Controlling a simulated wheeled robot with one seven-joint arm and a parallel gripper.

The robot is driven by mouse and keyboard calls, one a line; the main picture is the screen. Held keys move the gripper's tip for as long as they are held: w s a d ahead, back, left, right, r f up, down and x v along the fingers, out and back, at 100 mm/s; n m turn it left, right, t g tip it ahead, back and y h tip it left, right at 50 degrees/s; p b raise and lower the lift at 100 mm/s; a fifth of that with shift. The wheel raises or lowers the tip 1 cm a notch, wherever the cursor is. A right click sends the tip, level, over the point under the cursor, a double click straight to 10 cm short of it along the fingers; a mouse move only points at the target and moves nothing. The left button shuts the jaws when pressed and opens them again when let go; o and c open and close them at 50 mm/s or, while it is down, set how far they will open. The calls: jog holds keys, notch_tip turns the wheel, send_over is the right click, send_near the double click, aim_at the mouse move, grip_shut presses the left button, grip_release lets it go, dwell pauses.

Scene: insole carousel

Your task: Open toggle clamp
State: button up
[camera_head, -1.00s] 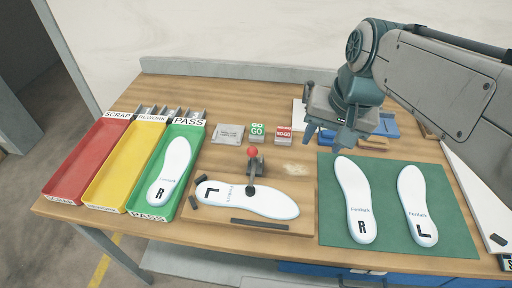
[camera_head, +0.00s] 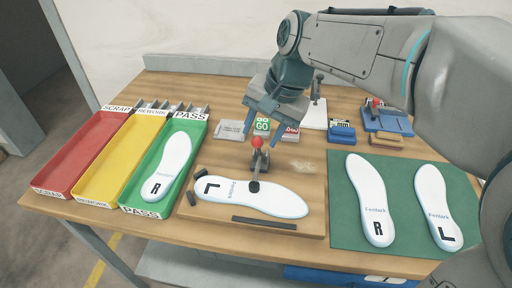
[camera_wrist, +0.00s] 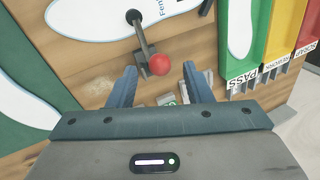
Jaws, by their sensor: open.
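The toggle clamp (camera_head: 258,163) stands on a wooden fixture board (camera_head: 300,228), with a red ball (camera_head: 257,142) on its handle and its dark pad on an insole marked L (camera_head: 275,199). The clamp also shows in the wrist view, with its arm (camera_wrist: 142,36) over the insole and the red ball (camera_wrist: 159,65) just beyond my fingertips. My gripper (camera_head: 262,122) is open and empty, behind and above the red ball in the head view. In the wrist view the gap between my fingers (camera_wrist: 160,78) lies below the ball; they do not hold it.
Red (camera_head: 82,153), yellow (camera_head: 122,153) and green (camera_head: 190,128) trays stand at left; the green one holds an R insole. A green mat (camera_head: 410,172) with two insoles lies at right. GO (camera_head: 262,125) and NO-GO (camera_head: 291,134) blocks sit close to my gripper.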

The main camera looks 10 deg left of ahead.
aim_at(255, 147)
jog(key=x, duration=0.6)
jog(key=shift+r, duration=0.1)
grip_shut()
